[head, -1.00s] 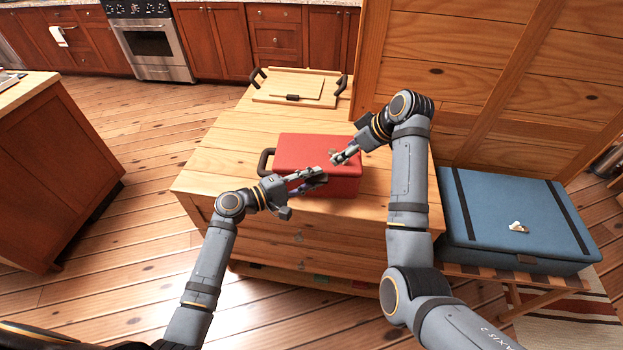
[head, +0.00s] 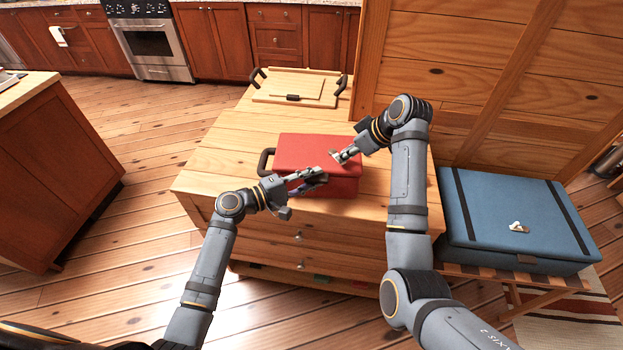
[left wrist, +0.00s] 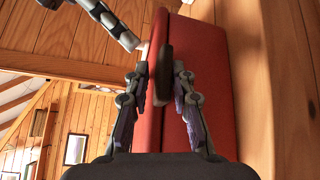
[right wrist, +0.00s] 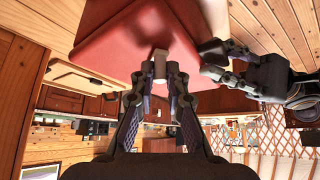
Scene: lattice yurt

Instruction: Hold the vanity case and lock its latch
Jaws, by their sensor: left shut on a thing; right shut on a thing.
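The red vanity case (head: 310,150) sits closed on the wooden chest. Its dark loop handle (head: 265,161) shows on the left side. My left gripper (head: 322,176) lies along the front of the case. In the left wrist view its fingers are closed about a dark piece (left wrist: 163,75) across the seam, which looks like part of the case. My right gripper (head: 336,157) is at the front top edge. In the right wrist view it is shut on a small pale latch (right wrist: 159,66) by the red lid (right wrist: 130,40). The fingers partly hide the latch.
A wooden tray (head: 276,98) with dark handles lies behind the case on the chest top (head: 220,150). A blue case (head: 500,215) rests on a low bench at right. A wooden wall stands behind it. The chest top left of the case is clear.

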